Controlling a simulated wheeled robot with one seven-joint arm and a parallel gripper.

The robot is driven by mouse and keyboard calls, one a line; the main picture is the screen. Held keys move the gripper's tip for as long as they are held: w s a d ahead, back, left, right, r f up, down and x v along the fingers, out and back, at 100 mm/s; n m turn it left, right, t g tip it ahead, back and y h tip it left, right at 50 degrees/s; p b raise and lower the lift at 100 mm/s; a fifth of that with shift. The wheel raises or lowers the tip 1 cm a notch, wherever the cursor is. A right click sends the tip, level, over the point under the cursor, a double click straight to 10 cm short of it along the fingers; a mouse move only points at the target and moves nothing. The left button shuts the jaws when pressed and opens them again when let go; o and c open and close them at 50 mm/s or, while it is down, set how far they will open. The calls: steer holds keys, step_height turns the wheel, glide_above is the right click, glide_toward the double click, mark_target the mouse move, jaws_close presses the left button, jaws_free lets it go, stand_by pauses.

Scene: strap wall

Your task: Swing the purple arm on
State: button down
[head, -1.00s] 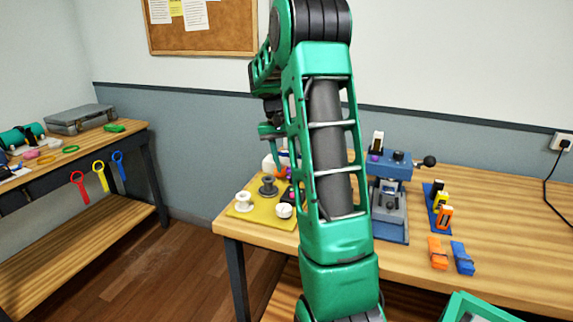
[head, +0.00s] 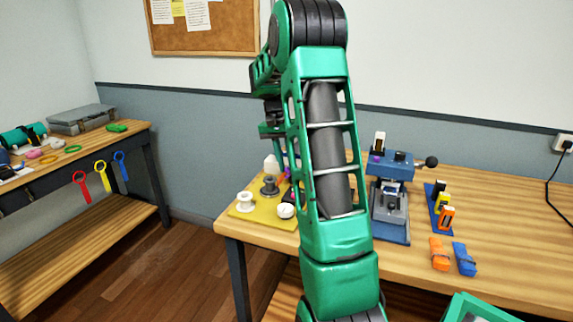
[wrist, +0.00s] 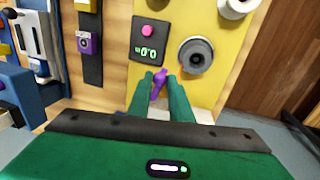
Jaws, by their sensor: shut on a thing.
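The purple arm (wrist: 159,82) shows in the wrist view as a small purple piece between the fingertips of my gripper (wrist: 160,88). My green fingers are shut on it from both sides. Its lower part is hidden by the fingers. It stands at the yellow board (wrist: 215,80), just below a dark box with a display (wrist: 147,52) reading about 0.0 and a pink button (wrist: 147,31). In the head view, a bit of purple shows by the yellow board (head: 243,213), but my own arm hides most of that spot and my fingertips.
A grey spool (wrist: 196,57) and a white spool (wrist: 235,8) stand beside the display box. A blue press (head: 391,190) stands right of my arm. Orange (head: 439,253) and blue (head: 463,259) clips lie near the table front. The right tabletop is mostly clear.

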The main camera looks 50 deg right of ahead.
steer(key=shift+w+a, duration=0.15)
steer(key=shift+w, duration=0.2)
steer(key=c, duration=1.6)
jaws_free()
steer(key=shift+r, duration=0.2)
steer(key=r, duration=0.3)
steer(key=w+r, duration=0.1)
steer(key=r, duration=0.2)
steer(key=w+r, duration=0.1)
steer(key=r, duration=0.3)
steer(key=shift+a+r, duration=0.1)
steer(key=shift+a, duration=0.3)
